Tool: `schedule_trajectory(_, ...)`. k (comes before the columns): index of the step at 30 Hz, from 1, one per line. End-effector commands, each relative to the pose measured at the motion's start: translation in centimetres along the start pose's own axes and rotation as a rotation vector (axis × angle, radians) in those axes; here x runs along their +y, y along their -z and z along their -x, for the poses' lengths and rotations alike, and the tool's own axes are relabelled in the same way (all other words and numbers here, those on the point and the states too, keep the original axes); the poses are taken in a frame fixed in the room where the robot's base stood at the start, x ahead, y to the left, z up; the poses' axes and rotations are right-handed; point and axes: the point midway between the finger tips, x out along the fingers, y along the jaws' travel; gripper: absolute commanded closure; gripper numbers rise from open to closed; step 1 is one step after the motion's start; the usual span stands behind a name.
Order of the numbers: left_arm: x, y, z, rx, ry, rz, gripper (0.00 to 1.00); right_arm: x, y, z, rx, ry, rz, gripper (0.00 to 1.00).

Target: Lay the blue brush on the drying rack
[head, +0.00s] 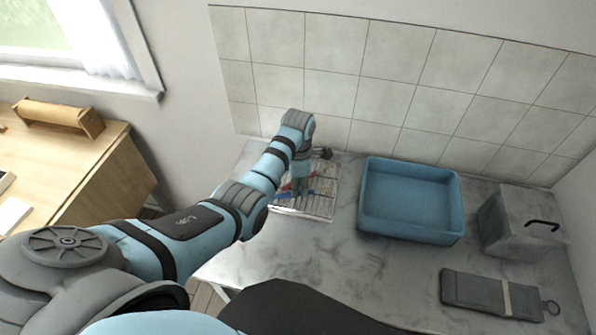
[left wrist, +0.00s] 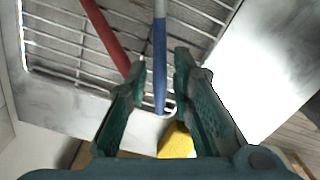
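The drying rack (head: 325,207) is a wire rack on the marble counter in the head view. Its wires also fill the upper part of the left wrist view (left wrist: 62,48). The blue brush (left wrist: 160,58) shows as a straight blue handle lying over the rack wires, its end near the rack's edge. Its head is out of the left wrist view. My left gripper (left wrist: 161,70) points down over the rack, fingers apart, with the blue handle in the gap between them; gaps show on both sides of it. My right gripper is not in view.
A red handle (left wrist: 105,38) lies on the rack beside the blue one. A yellow thing (left wrist: 177,142) shows below the fingers. Right of the rack are an empty-looking blue tub (head: 410,200), a grey box (head: 505,225) and a dark folded cloth (head: 475,290). Tiled wall stands behind.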

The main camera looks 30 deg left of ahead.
Motion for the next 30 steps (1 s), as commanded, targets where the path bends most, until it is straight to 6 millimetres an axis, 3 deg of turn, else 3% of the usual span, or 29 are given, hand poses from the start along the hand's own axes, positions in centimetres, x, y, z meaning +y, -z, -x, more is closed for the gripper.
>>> schedule_trajectory(1, 0.1, -0.1, 1.8, -0.003, -0.004, 0.0, 0.78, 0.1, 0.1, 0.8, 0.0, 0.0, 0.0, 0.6)
schedule_trajectory(6, 0.1, -0.1, 6.7, -0.003, -0.005, 0.001, 0.78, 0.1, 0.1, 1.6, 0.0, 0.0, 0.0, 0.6)
schedule_trajectory(12, 0.1, 0.0, 9.8, -0.001, -0.002, 0.0, 0.78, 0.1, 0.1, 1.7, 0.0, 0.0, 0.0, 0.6)
schedule_trajectory(30, 0.0, -0.1, 10.0, 0.0, 0.0, -0.001, 0.78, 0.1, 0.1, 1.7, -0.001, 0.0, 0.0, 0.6)
